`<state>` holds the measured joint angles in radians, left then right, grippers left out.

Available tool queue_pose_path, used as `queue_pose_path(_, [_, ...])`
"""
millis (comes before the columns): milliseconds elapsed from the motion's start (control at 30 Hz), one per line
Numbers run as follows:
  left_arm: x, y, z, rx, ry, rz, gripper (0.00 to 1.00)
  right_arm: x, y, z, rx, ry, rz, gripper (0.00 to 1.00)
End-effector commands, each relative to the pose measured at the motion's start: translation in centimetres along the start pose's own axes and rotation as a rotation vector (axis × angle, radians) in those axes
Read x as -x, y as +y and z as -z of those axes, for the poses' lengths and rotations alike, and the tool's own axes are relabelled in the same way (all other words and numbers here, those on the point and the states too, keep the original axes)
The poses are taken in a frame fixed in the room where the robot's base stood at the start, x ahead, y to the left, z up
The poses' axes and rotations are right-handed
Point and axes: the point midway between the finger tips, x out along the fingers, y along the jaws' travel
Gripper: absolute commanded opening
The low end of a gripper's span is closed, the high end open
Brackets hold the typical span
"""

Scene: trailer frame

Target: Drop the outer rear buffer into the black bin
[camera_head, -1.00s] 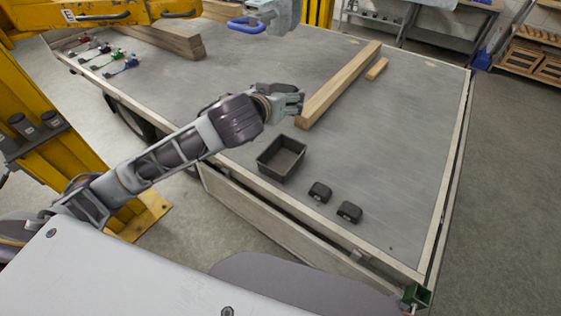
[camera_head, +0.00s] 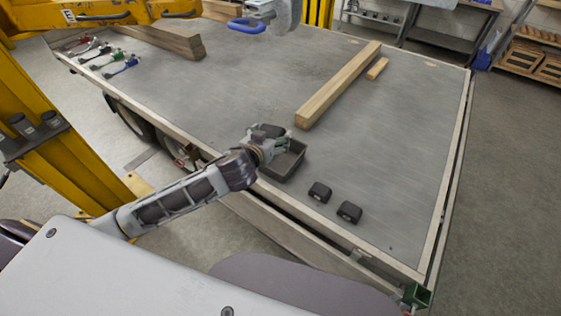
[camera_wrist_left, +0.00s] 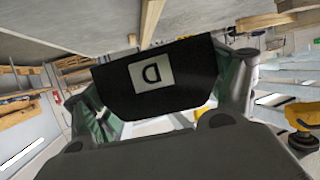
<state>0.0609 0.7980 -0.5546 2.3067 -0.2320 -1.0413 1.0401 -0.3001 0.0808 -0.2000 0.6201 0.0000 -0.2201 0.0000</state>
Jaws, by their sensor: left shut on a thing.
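My left gripper (camera_head: 265,145) is shut on a black block-shaped buffer (camera_head: 266,131), seen at its far side. In the left wrist view the buffer (camera_wrist_left: 186,88) sits between the fingers and bears a pale label with an upside-down letter D. The black bin (camera_head: 294,166) stands on the trailer deck near its front edge. The gripper is at the bin's left side in the picture and covers part of it; the exact height above the rim is unclear. Two more black buffers (camera_head: 320,192) (camera_head: 349,212) sit on the deck right of the bin. My right gripper is out of view.
A long timber (camera_head: 340,84) and a short wood piece (camera_head: 377,68) lie on the deck behind the bin. A yellow lift post (camera_head: 60,150) stands left. The middle deck is clear.

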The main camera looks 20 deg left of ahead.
Motion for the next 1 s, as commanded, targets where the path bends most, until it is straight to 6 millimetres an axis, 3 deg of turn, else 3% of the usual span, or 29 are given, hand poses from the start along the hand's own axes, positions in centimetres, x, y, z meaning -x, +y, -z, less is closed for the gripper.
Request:
queue_pose_path(200, [-1.2,-0.4,-3.6,-0.003,-0.007,0.0,0.52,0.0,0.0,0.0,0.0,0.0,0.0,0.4])
queue_pose_path(333, [-1.7,-0.3,-4.9,-0.003,-0.009,-0.004,0.52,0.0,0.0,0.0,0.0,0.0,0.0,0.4])
queue_pose_path(1000, [-2.1,0.6,-4.7,-0.002,-0.001,-0.024,0.52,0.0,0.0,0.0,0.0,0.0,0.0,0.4])
